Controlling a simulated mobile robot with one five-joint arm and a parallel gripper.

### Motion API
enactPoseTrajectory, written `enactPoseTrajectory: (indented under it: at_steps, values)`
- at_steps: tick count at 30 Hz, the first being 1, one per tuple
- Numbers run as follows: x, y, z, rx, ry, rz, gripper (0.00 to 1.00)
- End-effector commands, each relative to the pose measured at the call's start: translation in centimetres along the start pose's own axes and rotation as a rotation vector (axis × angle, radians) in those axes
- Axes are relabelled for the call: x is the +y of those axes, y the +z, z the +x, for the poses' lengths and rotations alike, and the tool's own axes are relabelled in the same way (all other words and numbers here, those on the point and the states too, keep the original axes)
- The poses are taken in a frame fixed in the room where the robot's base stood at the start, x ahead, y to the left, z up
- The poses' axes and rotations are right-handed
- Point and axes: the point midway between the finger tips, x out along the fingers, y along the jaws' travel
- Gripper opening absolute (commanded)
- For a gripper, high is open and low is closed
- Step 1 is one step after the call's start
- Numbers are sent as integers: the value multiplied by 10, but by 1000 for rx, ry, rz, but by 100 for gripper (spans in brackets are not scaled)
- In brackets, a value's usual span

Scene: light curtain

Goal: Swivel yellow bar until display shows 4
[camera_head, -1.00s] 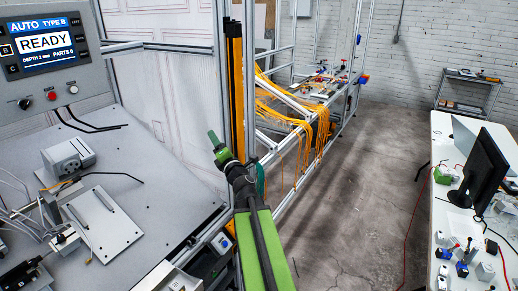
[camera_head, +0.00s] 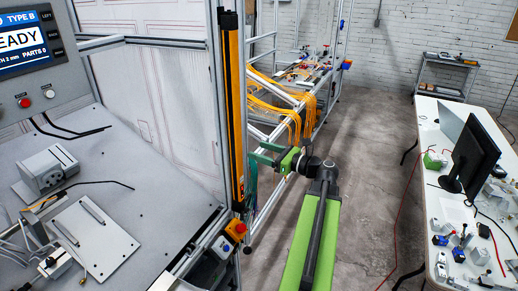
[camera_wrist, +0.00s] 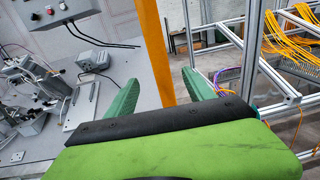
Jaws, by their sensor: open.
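The yellow bar (camera_head: 233,110) stands upright on the aluminium frame at the right edge of the workbench. It also shows in the wrist view (camera_wrist: 157,45), lying between my open fingers in the picture. The display (camera_head: 28,38) is on the grey panel at upper left and is cut by the picture edge. It reads "READY", with small lines "TYPE B" and "PARTS 0"; its depth figure is small and looks like 2 mm. My gripper (camera_head: 265,155) is open and empty, just right of the bar with its fingers pointing toward it. I cannot tell whether they touch.
The workbench (camera_head: 150,225) at left carries a grey device (camera_head: 48,170) and a fixture plate (camera_head: 95,240). An orange-yellow switch box (camera_head: 236,230) sits low by the bar. A frame with orange cables (camera_head: 285,95) stands behind. A white table (camera_head: 425,200) is at right; floor between is clear.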

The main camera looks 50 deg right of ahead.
Motion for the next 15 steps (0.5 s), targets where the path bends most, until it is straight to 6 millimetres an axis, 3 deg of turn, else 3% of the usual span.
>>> enactPoseTrajectory:
  at_steps: [4,12,15]
  values:
    - [-1,0,17,-1,0,1,62]
    - [-4,0,75,-2,-4,2,62]
    - [-4,0,88,-2,-6,2,62]
